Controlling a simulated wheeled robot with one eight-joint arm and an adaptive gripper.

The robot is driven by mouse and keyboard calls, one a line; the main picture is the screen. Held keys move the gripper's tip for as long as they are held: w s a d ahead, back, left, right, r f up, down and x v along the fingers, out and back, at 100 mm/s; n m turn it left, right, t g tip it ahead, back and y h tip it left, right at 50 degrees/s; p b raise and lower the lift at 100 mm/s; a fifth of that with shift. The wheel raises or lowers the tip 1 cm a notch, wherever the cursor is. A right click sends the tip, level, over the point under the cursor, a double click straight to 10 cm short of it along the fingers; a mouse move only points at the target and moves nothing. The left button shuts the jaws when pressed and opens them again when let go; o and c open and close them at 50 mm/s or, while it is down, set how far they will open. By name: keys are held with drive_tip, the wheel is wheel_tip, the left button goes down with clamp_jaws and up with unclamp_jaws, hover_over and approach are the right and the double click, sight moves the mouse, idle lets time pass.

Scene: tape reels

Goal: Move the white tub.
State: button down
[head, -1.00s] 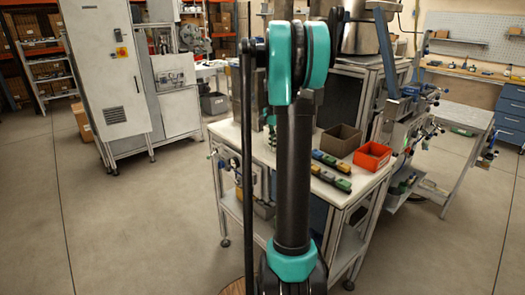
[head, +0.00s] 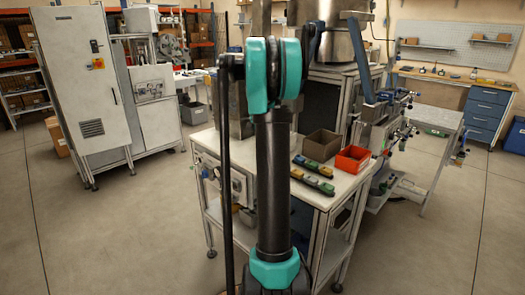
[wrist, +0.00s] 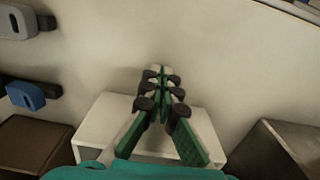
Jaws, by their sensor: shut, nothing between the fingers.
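The white tub (wrist: 100,122) shows in the wrist view at the lower middle, partly covered by my gripper (wrist: 160,74). Its pale, box-like shape stands on a light surface. My gripper has green fingers with dark joints, drawn together at the tips with nothing between them. In this view the fingers overlap the tub, and I cannot tell how high they are above it. In the head view my arm stands in front of the bench, and I cannot make out the tub or the fingertips there.
In the head view a brown bin (head: 322,145) and a red bin (head: 353,159) stand on the bench (head: 285,178), with rows of coloured pieces (head: 313,176) in front. In the wrist view, brown boxes flank the tub at left (wrist: 30,148) and right (wrist: 262,152).

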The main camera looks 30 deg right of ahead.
drive_tip(key=shift+s+a+r, duration=0.25)
drive_tip(key=shift+a+r, duration=0.05)
drive_tip(key=shift+a, duration=0.3)
wheel_tip(320, 180, up, 9)
drive_tip(key=s+a+f+n+t, duration=0.1)
drive_tip(key=s+a+f+n, duration=0.4)
drive_tip(key=a, duration=0.3)
drive_tip(key=s+a+f+n+t, duration=0.1)
drive_tip(key=s+a+f+n, duration=0.1)
drive_tip(key=s+a+f, duration=0.4)
drive_tip(key=s+a+f+n+t, duration=0.1)
drive_tip(key=s+a+f+n, duration=0.2)
drive_tip(key=s, duration=0.6)
drive_tip(key=s+a+f+n+t, duration=0.1)
drive_tip(key=s+a+f+n, duration=0.3)
drive_tip(key=s+a+f, duration=0.3)
drive_tip(key=shift+s+a+f, duration=0.15)
drive_tip(key=shift+s+f, duration=0.25)
drive_tip(key=shift+s, duration=0.6)
